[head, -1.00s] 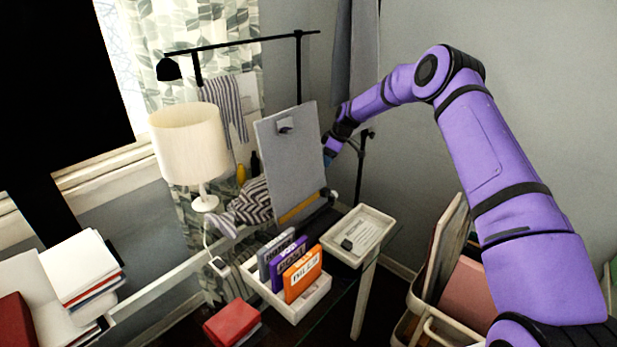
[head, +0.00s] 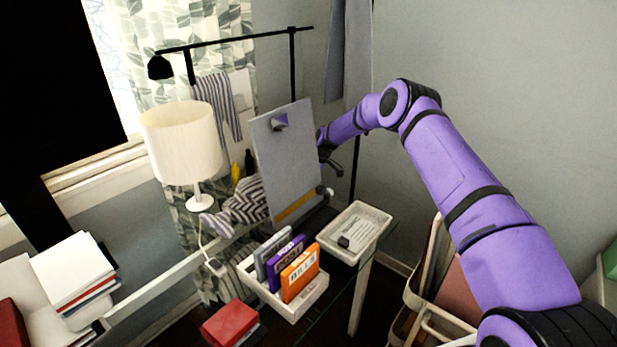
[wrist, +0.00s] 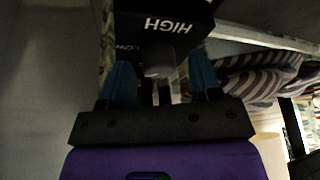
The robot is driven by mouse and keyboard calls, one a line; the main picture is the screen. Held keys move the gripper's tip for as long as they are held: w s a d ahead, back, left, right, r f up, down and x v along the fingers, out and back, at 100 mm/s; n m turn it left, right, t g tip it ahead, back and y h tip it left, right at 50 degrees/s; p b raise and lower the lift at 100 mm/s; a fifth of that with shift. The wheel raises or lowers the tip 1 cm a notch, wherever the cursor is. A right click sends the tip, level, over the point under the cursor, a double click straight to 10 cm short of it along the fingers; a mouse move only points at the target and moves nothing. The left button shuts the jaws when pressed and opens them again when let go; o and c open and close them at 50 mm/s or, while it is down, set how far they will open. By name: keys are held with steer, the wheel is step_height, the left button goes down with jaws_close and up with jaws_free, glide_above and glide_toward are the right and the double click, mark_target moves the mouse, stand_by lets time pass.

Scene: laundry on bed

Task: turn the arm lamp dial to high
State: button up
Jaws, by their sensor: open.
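The black arm lamp (head: 235,40) stands behind the table, its small head (head: 160,67) hanging at the left end. In the wrist view a black box (wrist: 160,22) bears the words HIGH and LOW, upside down. A dim greyish rounded knob (wrist: 158,68), seemingly the dial, shows below the lettering. My gripper (wrist: 160,78) is open, its blue fingertips on either side of the knob. Whether they touch it, and the dial's setting, I cannot tell. In the head view my gripper (head: 329,162) is small, beside the grey board's right edge.
The upright grey board (head: 285,160) stands left of my gripper. A cream table lamp (head: 182,142) and striped cloth (head: 245,200) are farther left. A white tray (head: 375,222) and a box of coloured cases (head: 318,298) are in front. The grey wall is on the right.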

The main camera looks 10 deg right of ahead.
steer(key=shift+f, duration=0.1)
steer(key=shift+c, duration=0.2)
steer(key=c, duration=0.9)
steer(key=shift+a+m+t+h, duration=0.1)
steer(key=shift+m+t+h, duration=0.35)
steer(key=shift+m, duration=1.15)
steer(key=o, duration=0.9)
steer(key=shift+o, duration=0.2)
steer(key=v, duration=1)
steer(key=shift+r, duration=0.35)
